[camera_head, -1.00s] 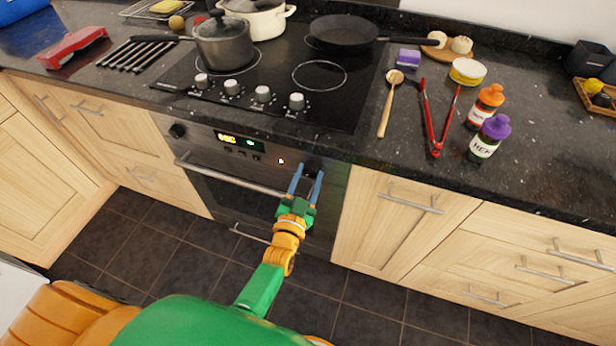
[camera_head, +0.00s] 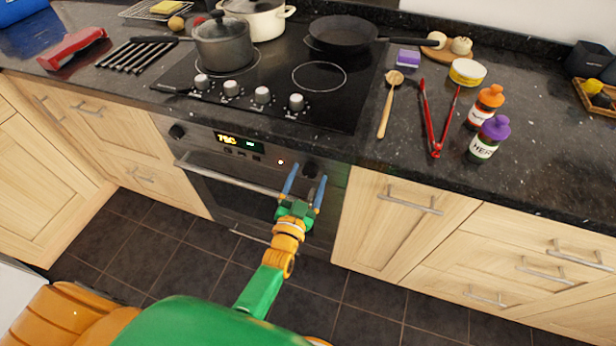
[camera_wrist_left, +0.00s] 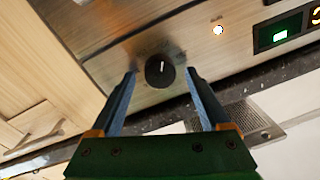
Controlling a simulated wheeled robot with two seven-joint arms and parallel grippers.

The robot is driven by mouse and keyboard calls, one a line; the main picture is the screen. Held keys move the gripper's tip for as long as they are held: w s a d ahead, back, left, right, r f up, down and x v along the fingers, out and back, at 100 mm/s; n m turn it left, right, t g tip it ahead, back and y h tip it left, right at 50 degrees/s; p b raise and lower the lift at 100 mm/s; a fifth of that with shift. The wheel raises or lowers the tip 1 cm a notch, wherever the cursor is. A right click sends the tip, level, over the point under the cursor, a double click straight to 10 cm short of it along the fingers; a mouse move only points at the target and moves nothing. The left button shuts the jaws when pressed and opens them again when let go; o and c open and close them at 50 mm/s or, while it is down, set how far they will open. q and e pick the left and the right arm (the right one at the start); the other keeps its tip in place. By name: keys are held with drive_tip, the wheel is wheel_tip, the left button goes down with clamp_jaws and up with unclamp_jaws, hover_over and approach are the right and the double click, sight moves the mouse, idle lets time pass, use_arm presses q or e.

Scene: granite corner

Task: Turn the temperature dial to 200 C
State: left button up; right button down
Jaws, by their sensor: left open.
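The oven's right black dial (camera_head: 310,169) is on the front panel below the hob. In the left wrist view the round dial (camera_wrist_left: 160,71) has a white pointer mark, standing nearly upright in that picture. My left gripper (camera_head: 306,174) is open, its blue fingers (camera_wrist_left: 160,76) spread on either side of the dial with gaps visible. Whether a fingertip touches the dial cannot be told. The oven display (camera_head: 238,141) shows orange characters and a small green field, too small to read surely. My right gripper is not in view.
A second black knob (camera_head: 177,131) is at the panel's left end. The oven handle (camera_head: 230,178) runs below the panel, close to my gripper. Hob knobs (camera_head: 263,95) line the cooktop front. A small indicator light (camera_head: 281,162) glows left of the dial.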

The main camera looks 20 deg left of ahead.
use_arm(q)
drive_tip(key=s, duration=0.6)
drive_tip(key=shift+s, duration=0.4)
drive_tip(key=shift+d+f, duration=0.1)
